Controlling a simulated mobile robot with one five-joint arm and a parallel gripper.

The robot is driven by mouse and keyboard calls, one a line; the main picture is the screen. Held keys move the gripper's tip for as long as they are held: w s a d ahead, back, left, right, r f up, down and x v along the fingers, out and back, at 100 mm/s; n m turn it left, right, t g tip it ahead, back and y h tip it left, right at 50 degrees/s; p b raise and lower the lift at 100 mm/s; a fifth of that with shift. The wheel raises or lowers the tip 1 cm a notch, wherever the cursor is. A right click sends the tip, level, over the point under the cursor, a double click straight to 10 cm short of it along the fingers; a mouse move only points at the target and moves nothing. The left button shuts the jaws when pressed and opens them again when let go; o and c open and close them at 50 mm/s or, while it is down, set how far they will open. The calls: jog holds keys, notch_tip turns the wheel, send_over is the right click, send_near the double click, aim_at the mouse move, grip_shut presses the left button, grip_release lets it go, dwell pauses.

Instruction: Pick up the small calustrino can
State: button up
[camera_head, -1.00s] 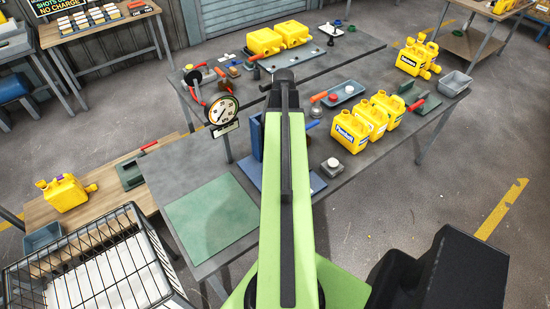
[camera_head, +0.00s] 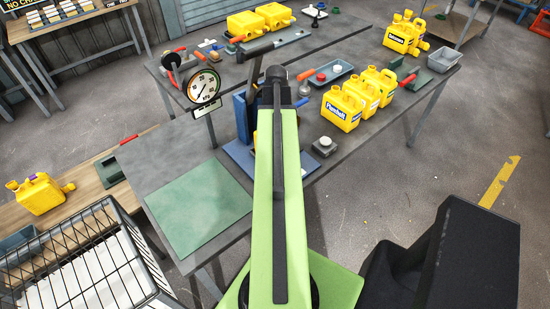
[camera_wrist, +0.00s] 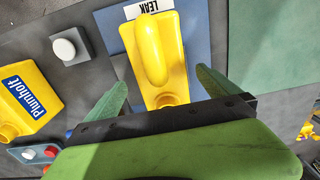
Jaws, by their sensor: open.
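In the wrist view a yellow can (camera_wrist: 155,55) lies below my gripper (camera_wrist: 161,78), over a blue board marked LEAK. The two green fingers are open, one on each side of the can's neck end. A yellow can labelled Plumholt (camera_head: 343,108) stands in a row with other yellow cans (camera_head: 380,82) on the grey table. No calustrino label is readable.
A dial gauge (camera_head: 204,86) and a blue upright (camera_head: 240,115) stand left of my arm. A grey block with a white button (camera_head: 324,147) is at right. A green mat (camera_head: 200,207) lies bare. A wire basket (camera_head: 85,260) stands at lower left.

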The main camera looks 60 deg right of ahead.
jog(key=shift+f, duration=0.2)
notch_tip(320, 180, down, 5)
jog(key=b, duration=0.4)
jog(key=shift+b, duration=0.4)
jog(key=shift+c, duration=0.4)
jog(key=c, duration=1.3)
